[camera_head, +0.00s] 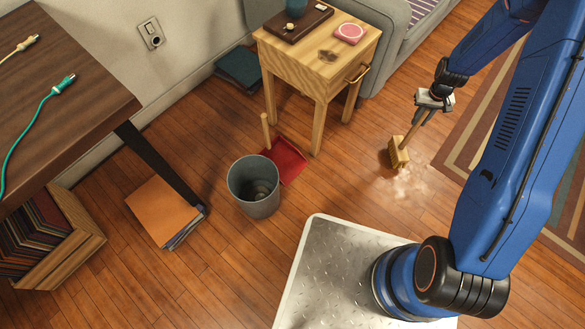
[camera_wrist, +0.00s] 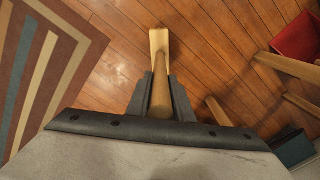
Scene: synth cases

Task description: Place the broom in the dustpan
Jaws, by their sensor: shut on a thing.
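The broom (camera_head: 399,152) has a wooden handle and a pale wooden head with short bristles. My gripper (camera_head: 430,103) is shut on its handle, and the broom slants down to the left with its head at or just above the floor. In the wrist view the broom (camera_wrist: 160,62) runs away from between my gripper's fingers (camera_wrist: 161,95). The red dustpan (camera_head: 290,160) lies on the floor left of the broom, beside the small table, with its wooden handle upright. The bin partly hides it. Its red corner (camera_wrist: 297,37) shows at the wrist view's upper right.
A grey bin (camera_head: 240,188) stands right in front of the dustpan. A small wooden table (camera_head: 303,68) stands behind the dustpan, its legs close by. A striped rug (camera_head: 470,125) lies at right. Bare floor (camera_head: 345,175) separates broom and dustpan; pale dust lies by the broom head.

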